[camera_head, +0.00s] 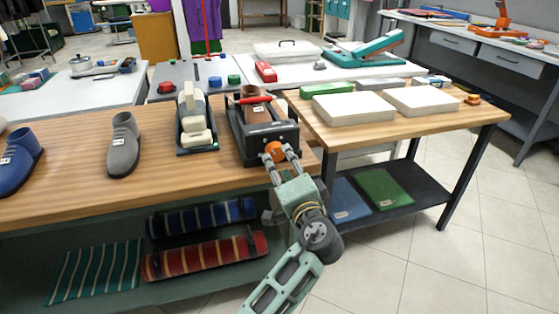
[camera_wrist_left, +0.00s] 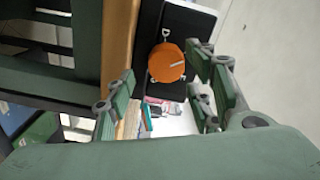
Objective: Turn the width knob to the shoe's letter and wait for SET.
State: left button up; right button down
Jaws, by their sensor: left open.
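The black shoe-stretching machine (camera_head: 262,138) stands at the right end of the wooden bench, with a brown shoe (camera_head: 252,108) on it. Its orange width knob (camera_head: 273,151) is on the front face. In the left wrist view the knob (camera_wrist_left: 167,63) shows a pale pointer line aimed sideways, and white letters around it; one looks like a D, the others are too small to read. My left gripper (camera_head: 283,158) is right at the knob in the head view. In the wrist view its fingers (camera_wrist_left: 160,92) are open and apart from the knob. No display reading is legible.
A grey shoe (camera_head: 123,145) and a blue shoe (camera_head: 20,163) with small tags stand left on the bench. A black stand with cream blocks (camera_head: 194,118) is beside the machine. White boxes (camera_head: 354,108) lie on the right table. Rolled fabrics (camera_head: 205,258) lie on the lower shelf.

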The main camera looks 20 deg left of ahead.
pick_arm(q)
jog(key=shift+v, duration=2.1)
